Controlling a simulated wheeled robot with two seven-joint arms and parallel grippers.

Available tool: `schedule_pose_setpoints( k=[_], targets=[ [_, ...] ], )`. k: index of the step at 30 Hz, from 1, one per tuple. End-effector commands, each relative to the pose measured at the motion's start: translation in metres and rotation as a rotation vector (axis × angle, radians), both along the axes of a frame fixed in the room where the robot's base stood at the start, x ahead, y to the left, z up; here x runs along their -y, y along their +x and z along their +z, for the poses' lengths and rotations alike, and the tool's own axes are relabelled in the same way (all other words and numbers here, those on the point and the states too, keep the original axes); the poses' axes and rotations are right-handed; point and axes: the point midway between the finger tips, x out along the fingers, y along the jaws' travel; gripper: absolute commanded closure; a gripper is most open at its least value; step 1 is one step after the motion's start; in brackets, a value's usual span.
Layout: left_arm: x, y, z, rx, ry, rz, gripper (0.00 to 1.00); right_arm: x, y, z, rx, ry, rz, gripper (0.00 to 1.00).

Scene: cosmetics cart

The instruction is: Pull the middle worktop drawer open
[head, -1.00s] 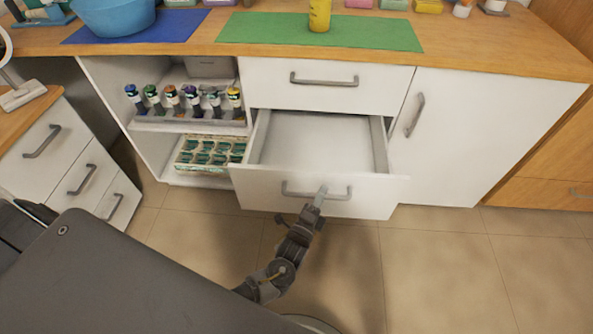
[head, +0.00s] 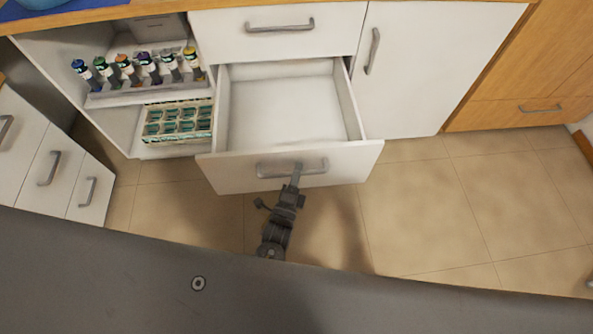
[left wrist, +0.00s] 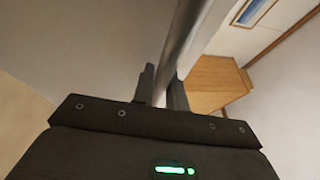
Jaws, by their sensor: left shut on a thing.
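The middle worktop drawer (head: 225,178) is pulled out below a shut top drawer (head: 340,25), and its white inside (head: 285,110) is empty. Its grey bar handle (head: 265,170) runs across the front. In the left wrist view the handle bar (left wrist: 182,38) passes between my left fingers (left wrist: 162,88). My right gripper is not in view.
Left of the drawer, open shelves hold a rack of several bottles (head: 122,72) and a box of green-topped items (head: 178,122). A shut white door (head: 430,70) is to the right. The tiled floor (head: 430,210) in front is clear.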

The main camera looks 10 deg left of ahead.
Motion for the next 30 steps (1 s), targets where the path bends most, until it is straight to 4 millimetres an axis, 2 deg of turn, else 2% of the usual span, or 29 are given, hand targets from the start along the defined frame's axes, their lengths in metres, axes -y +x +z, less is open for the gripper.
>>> schedule_pose_setpoints(
  k=[1, 2, 6, 14, 17, 30],
  targets=[
    [0.0, 0.0, -0.001, -0.001, -0.001, 0.0, 1.0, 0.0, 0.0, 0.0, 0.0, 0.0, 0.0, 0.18],
    [0.0, 0.0, -0.001, -0.001, -0.001, 0.0, 0.82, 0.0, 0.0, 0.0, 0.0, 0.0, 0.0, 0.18],
    [0.0, 0.0, 0.0, -0.001, -0.001, 0.0, 0.64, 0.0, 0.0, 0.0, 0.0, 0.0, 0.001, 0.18],
    [0.0, 0.0, 0.0, -0.001, 0.0, 0.0, 0.64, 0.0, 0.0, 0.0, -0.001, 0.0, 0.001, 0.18],
    [-0.001, -0.006, -0.002, -0.001, 0.0, -0.001, 0.64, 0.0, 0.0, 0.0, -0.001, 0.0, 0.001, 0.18],
    [-0.012, -0.084, -0.016, -0.003, 0.0, -0.001, 0.64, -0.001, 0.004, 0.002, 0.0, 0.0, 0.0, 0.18]
  ],
)
